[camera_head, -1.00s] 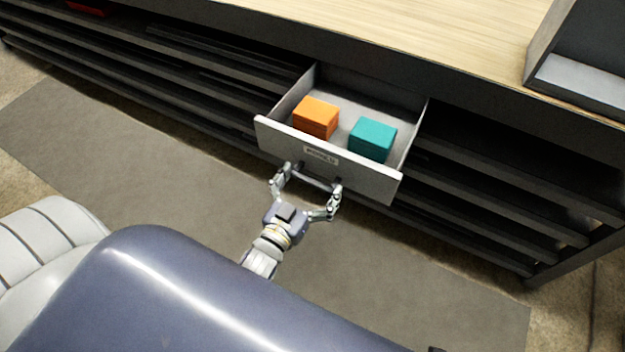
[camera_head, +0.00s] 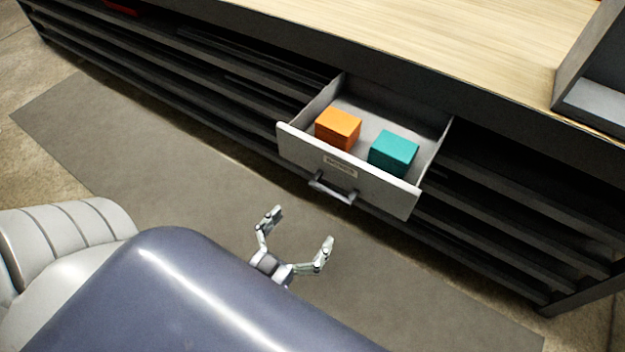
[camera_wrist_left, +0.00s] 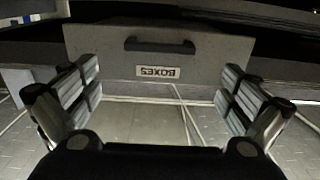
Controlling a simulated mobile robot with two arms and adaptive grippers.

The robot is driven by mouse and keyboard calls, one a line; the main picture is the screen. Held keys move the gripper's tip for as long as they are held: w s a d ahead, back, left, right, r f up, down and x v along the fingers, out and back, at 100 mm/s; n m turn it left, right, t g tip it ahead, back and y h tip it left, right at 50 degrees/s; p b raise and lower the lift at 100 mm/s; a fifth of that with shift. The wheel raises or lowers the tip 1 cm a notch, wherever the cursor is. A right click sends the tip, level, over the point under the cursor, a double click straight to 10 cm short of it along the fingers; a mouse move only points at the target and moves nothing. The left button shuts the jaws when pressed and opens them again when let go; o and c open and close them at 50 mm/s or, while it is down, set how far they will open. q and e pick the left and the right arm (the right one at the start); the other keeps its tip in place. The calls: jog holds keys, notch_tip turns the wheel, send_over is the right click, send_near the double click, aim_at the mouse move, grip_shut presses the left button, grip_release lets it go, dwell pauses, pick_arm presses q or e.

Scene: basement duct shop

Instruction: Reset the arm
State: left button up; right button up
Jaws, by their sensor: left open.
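My left gripper (camera_head: 301,227) is open and empty above the floor mat, apart from the pulled-out drawer (camera_head: 301,150). Its two fingers are spread wide, and in the left wrist view the gripper (camera_wrist_left: 158,95) shows nothing between its fingertips. The grey drawer front (camera_wrist_left: 205,55) faces it there, with a dark handle and a label reading BOXES upside down. In the head view the drawer handle (camera_head: 331,190) is free of the gripper. My right gripper is not in view.
An orange box (camera_head: 338,129) and a teal box (camera_head: 393,153) sit inside the drawer. The dark shelving unit (camera_head: 530,235) runs along both sides under a wooden top (camera_head: 430,35). The grey mat (camera_head: 150,160) in front is clear.

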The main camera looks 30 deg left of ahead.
pick_arm(q)
jog(key=shift+s, duration=0.35)
dwell(0.3)
notch_tip(320, 180, down, 22)
jog(key=s+d+g, duration=0.1)
jog(key=s+g, duration=0.1)
jog(key=g, duration=0.9)
jog(key=s+a+f+m+g+p, duration=0.1)
jog(key=s+f+g+p, duration=0.2)
jog(key=s+p, duration=0.5)
jog(key=s+a+f+m+g+p, duration=0.1)
jog(key=s+p, duration=0.7)
jog(key=s, duration=0.8)
notch_tip(320, 180, down, 3)
jog(key=shift+a+r+g+y, duration=0.1)
jog(key=shift+a+g+y, duration=0.2)
jog(key=shift+a+g, duration=0.55)
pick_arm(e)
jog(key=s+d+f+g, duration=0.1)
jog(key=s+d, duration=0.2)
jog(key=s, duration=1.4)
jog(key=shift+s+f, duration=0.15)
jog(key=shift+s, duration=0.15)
